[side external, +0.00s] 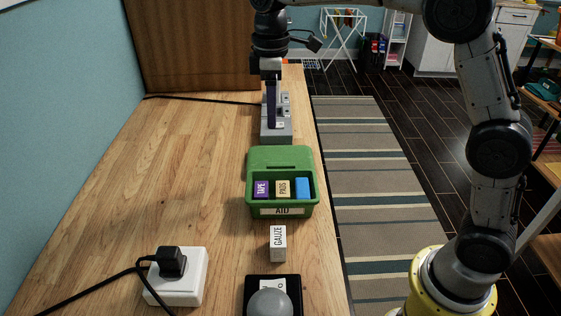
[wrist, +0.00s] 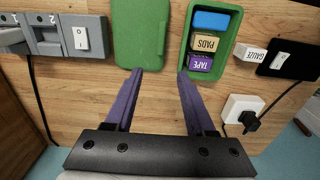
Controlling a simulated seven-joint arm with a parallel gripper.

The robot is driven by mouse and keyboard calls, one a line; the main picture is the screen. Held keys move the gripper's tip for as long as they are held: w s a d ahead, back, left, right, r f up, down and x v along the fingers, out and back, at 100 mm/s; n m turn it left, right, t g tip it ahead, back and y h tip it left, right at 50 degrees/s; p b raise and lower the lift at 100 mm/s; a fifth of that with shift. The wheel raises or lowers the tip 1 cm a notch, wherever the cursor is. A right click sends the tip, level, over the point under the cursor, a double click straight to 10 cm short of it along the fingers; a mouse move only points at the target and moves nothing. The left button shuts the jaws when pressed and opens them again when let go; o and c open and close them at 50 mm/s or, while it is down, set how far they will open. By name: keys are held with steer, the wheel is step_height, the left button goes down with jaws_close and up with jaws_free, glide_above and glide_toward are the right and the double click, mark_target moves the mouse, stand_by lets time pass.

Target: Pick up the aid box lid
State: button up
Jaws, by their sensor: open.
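The green aid box lid (side external: 281,156) is directly behind the green aid box (side external: 281,211) in the side external view. In the wrist view the lid (wrist: 138,32) is at top centre-left, beside the open box (wrist: 229,55). The box holds a purple tape block (side external: 261,189), a tan pads block (side external: 283,189) and a blue block (side external: 303,187). My gripper (side external: 274,122) points down behind the lid. In the wrist view its purple fingers (wrist: 160,76) are apart with bare wood between them. The left fingertip appears near the lid's lower edge; contact cannot be told.
A grey switch unit (side external: 276,137) stands behind the lid, close to my fingers. A white gauze box (side external: 278,243) and a black-based device (side external: 272,300) are in front. A white outlet with a black plug (side external: 176,277) is at lower left. The left of the wooden counter (side external: 150,180) is clear.

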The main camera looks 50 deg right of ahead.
mark_target(272, 164)
step_height(272, 164, down, 14)
stand_by(0.6)
jaws_close()
stand_by(0.3)
